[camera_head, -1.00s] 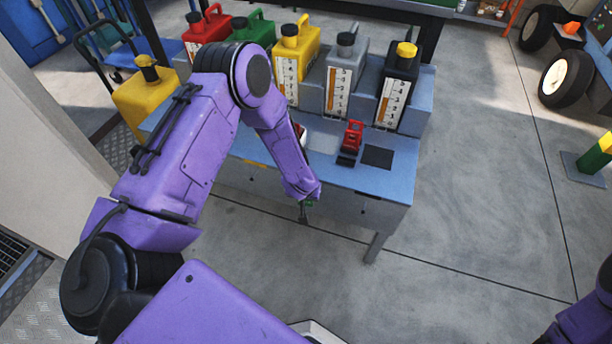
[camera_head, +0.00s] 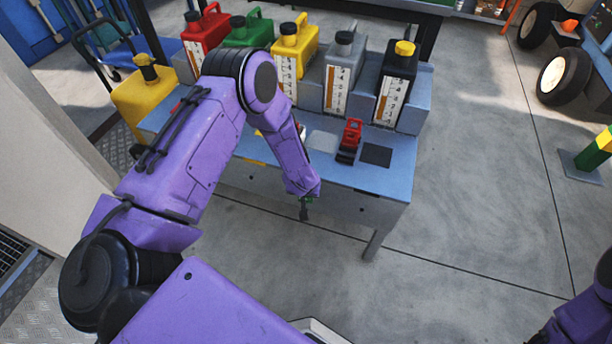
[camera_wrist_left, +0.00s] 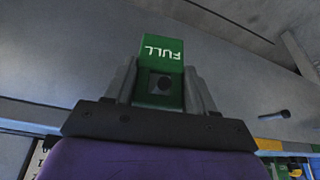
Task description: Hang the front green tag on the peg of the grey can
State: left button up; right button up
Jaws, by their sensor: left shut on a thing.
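The grey can (camera_head: 344,72) with a black cap and a scale strip stands in the back row on the blue bench (camera_head: 391,182). My left gripper (camera_head: 305,208) is in front of the bench's front edge, pointing down. In the left wrist view it (camera_wrist_left: 160,85) is shut on a green tag (camera_wrist_left: 161,50) marked FULL, with a dark hole between the fingers. A dark peg (camera_wrist_left: 273,115) sticks out at the right of that view; I cannot tell which can it belongs to.
Red (camera_head: 205,35), green (camera_head: 250,30), yellow (camera_head: 293,50) and black (camera_head: 397,80) cans share the row. A red item (camera_head: 350,138) and a dark square (camera_head: 376,155) are on the bench top.

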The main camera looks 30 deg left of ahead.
pick_arm(q)
jog(key=o, duration=1.1)
jog(key=shift+w, duration=0.1)
jog(key=shift+w+d+r, duration=0.1)
jog(key=shift+w, duration=0.1)
jog(key=v, duration=0.3)
jog(key=p+v, duration=0.1)
jog(key=v, duration=0.3)
jog(key=p+v, duration=0.1)
jog(key=v, duration=0.2)
jog(key=shift+s+r, duration=0.15)
jog(key=shift+s, duration=0.25)
